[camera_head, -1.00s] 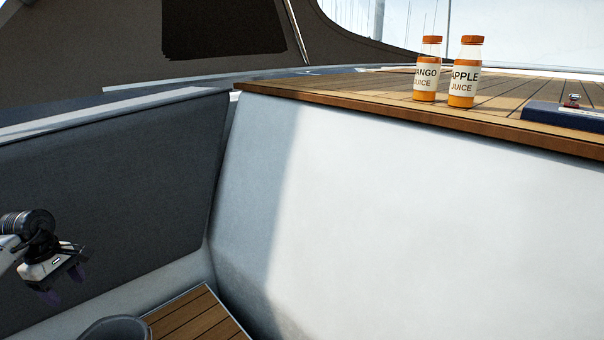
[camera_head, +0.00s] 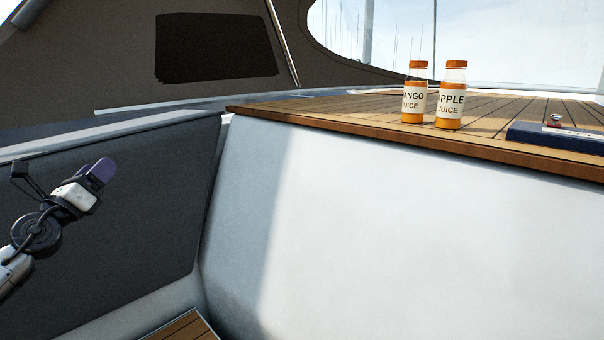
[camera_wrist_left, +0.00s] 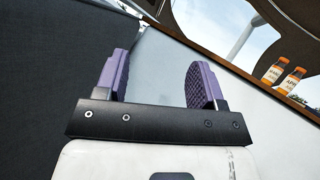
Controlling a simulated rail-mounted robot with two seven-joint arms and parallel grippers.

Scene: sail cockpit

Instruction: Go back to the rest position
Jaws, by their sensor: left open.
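My left gripper (camera_head: 98,174) is at the left of the head view, raised in front of the dark grey cushioned side panel, with its purple fingers pointing up and to the right. In the left wrist view its two purple finger pads (camera_wrist_left: 160,80) stand wide apart with nothing between them. It is well away from the juice bottles. My right gripper is not in either view.
A mango juice bottle (camera_head: 414,97) and an apple juice bottle (camera_head: 451,100) stand upright side by side on the teak deck (camera_head: 340,110). A dark blue book-like object (camera_head: 555,138) lies right of them. A white wall (camera_head: 380,230) drops below the deck edge.

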